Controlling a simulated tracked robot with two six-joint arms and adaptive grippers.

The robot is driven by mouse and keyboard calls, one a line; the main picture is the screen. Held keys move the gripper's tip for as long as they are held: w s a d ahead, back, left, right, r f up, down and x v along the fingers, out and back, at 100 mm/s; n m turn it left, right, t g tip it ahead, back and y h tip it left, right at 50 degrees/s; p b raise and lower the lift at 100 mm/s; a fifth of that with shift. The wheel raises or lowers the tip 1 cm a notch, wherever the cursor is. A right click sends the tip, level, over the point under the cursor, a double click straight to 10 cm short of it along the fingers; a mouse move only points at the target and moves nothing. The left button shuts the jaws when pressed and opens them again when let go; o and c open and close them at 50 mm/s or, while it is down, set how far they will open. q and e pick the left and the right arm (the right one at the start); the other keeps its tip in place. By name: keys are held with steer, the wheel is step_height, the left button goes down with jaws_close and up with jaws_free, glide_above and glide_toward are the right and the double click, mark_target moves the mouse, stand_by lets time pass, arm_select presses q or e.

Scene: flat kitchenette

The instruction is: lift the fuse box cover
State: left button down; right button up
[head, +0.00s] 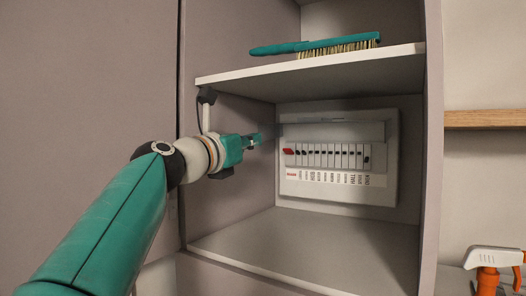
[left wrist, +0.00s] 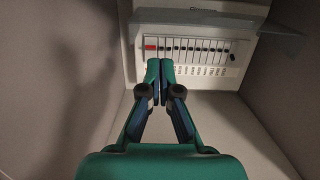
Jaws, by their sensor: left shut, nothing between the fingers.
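The white fuse box (head: 290,185) is mounted on the back wall of the cabinet's open compartment. Its row of switches, with a red one at the left end, shows uncovered. The fuse box cover (head: 310,121) looks like a thin grey translucent panel, standing out from the box above the switches. It also shows in the left wrist view (left wrist: 220,18), reaching past the box's right side. My left gripper (head: 258,138) is shut and empty, in front of the box's left side. Its fingertips (left wrist: 159,64) appear below the cover; I cannot tell whether they touch anything. My right gripper is out of view.
A shelf (head: 310,66) above the compartment holds a green brush (head: 318,46). The compartment floor (head: 310,240) is clear. Side walls flank the fuse box closely. An orange and white spray bottle (head: 490,268) stands outside at the lower right.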

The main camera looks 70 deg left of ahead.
arm_select(q)
steer(key=s+a+f+n+g+y+b, duration=0.2)
steer(key=a+f+g+y, duration=0.1)
steer(key=f+y, duration=0.15)
steer(key=w+d+f+m+t+h+b, duration=0.25)
steer(key=w+d+t, duration=0.25)
steer(key=w+d, duration=0.3)
steer(key=w+a+r+p, duration=0.3)
steer(key=w+r+p, duration=0.3)
steer(key=r, duration=0.2)
steer(key=shift+a+r+h, duration=0.25)
steer(key=shift+a+h, duration=0.05)
steer(key=shift+a, duration=0.05)
steer(key=shift+w+n, duration=0.15)
steer(key=shift+n, duration=0.1)
